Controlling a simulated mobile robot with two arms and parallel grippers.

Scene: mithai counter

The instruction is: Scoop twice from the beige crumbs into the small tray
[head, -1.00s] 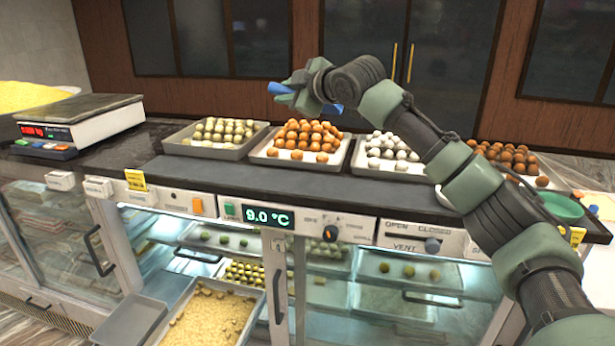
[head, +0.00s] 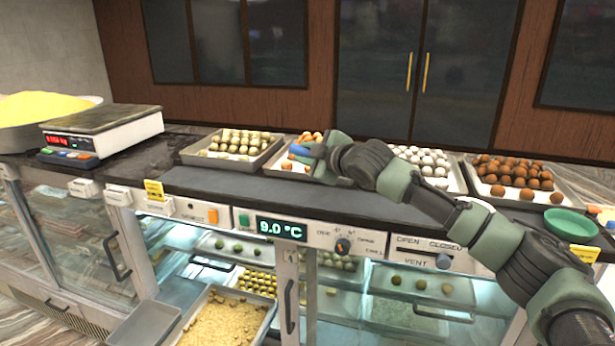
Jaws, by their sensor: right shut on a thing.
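The beige crumbs (head: 222,322) fill a metal tray at the bottom of the view, low in front of the counter. A small empty grey tray (head: 148,328) sits just left of it, partly cut off by the frame edge. My right gripper (head: 306,156) is shut on a blue tool (head: 299,150), probably a scoop, mostly hidden by the gripper. It is at the tray of orange balls on the counter top, far above the crumbs. Whether it touches the balls cannot be told. My left gripper is not in view.
Sweets trays line the counter: pale balls (head: 240,142), white balls (head: 425,158), brown balls (head: 512,175). A scale (head: 100,130) and a bowl of yellow powder (head: 40,105) stand left. A green bowl (head: 570,222) is right. The glass case (head: 390,300) is below.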

